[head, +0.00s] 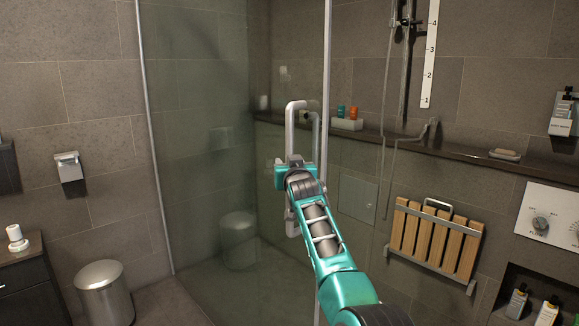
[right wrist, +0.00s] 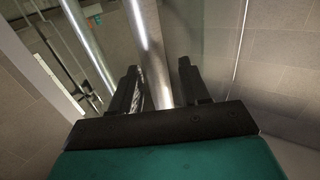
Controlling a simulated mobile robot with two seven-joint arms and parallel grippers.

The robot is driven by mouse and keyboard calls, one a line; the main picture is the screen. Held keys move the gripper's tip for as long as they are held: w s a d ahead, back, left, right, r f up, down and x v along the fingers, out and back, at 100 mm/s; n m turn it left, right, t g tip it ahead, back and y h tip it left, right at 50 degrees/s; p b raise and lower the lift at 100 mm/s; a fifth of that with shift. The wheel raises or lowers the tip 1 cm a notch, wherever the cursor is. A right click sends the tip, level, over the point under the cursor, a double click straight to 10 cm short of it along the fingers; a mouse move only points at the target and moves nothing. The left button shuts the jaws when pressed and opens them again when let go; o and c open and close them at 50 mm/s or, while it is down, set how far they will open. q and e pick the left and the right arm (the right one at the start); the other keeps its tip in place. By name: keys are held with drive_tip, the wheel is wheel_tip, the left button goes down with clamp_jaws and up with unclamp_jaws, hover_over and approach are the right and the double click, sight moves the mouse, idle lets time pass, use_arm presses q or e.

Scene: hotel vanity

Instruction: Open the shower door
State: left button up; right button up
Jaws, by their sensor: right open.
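The glass shower door (head: 200,110) is a clear panel, with a bright vertical edge (head: 327,60) at its right side. Its pale metal bar handle (head: 290,122) stands near that edge. My right gripper (head: 295,165) is at the handle, its arm coming in from the lower right and hiding part of the bar. In the right wrist view, the black fingers of the gripper (right wrist: 160,88) are apart, and a metal bar (right wrist: 145,35) runs between them. I see a gap beside the bar on the right. My left gripper is not in view.
A bin (head: 104,292) and a dark cabinet (head: 30,285) stand at the left. Behind the glass is another bin-like shape (head: 238,240), perhaps a reflection. A slatted wooden seat (head: 436,238) and a ledge (head: 455,150) are on the right wall.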

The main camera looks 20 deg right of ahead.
drive_tip(key=shift+s, duration=0.1)
drive_tip(key=s+a, duration=0.2)
drive_tip(key=s, duration=1)
drive_tip(key=shift+s+a+p, duration=0.25)
drive_tip(key=shift+p, duration=0.1)
